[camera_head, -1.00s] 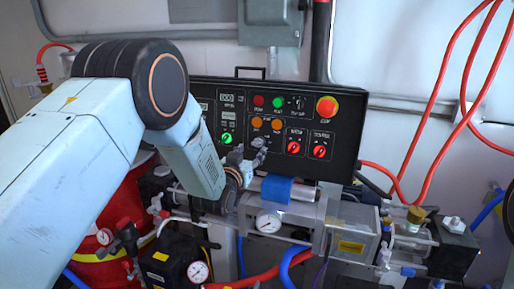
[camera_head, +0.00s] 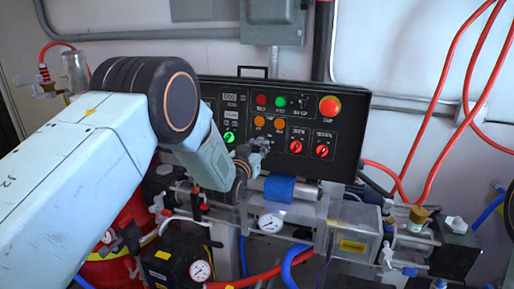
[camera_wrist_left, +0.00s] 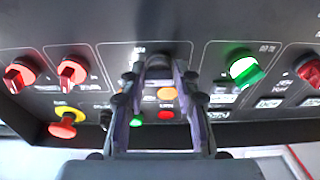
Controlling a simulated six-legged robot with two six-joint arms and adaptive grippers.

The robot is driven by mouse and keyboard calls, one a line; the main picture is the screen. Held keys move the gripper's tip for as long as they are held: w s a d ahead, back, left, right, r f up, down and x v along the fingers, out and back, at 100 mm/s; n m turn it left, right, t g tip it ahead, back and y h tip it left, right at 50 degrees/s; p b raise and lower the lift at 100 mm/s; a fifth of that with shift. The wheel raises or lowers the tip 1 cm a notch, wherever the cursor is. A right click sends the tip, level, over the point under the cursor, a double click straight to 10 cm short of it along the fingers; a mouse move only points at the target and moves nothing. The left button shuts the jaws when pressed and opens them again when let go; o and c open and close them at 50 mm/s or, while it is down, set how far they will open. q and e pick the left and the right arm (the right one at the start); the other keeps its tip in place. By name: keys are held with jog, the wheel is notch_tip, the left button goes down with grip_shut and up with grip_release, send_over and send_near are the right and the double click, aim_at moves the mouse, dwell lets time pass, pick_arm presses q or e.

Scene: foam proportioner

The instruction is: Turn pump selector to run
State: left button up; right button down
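The black control panel (camera_head: 340,170) carries a green selector (camera_head: 229,137) at left and two red selectors, one (camera_head: 296,147) beside the other (camera_head: 322,150), lower right. Their labels are too small to read, so I cannot tell which is the pump selector. My left gripper (camera_head: 254,148) is in front of the panel's lower part, between green and red selectors. In the left wrist view the gripper (camera_wrist_left: 159,74) has its fingers apart, holding nothing visible. There the green selector (camera_wrist_left: 245,70) is right of the fingers and the red selectors (camera_wrist_left: 73,72) left. My right gripper is not in view.
A red emergency-stop button (camera_head: 329,105) stands out at the panel's upper right. Below the panel are a blue-banded cylinder (camera_head: 290,189), a pressure gauge (camera_head: 270,223) and pipework. Red hoses (camera_head: 436,100) hang at right.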

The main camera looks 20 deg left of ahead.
pick_arm(q)
jog(key=shift+d, duration=0.1)
grip_shut()
jog(key=shift+m, duration=0.3)
jog(key=m+h+b, duration=0.1)
jog(key=m, duration=0.2)
jog(key=shift+a, duration=0.2)
jog(key=m, duration=0.3)
jog(key=m+h+b, duration=0.1)
jog(key=m, duration=0.2)
jog(key=shift+a+r+g+b, duration=0.15)
jog(key=shift+g+b, duration=0.15)
jog(key=shift+g, duration=0.1)
jog(key=shift+m, duration=0.5)
jog(key=o, duration=0.5)
grip_release()
jog(key=shift+w, duration=0.1)
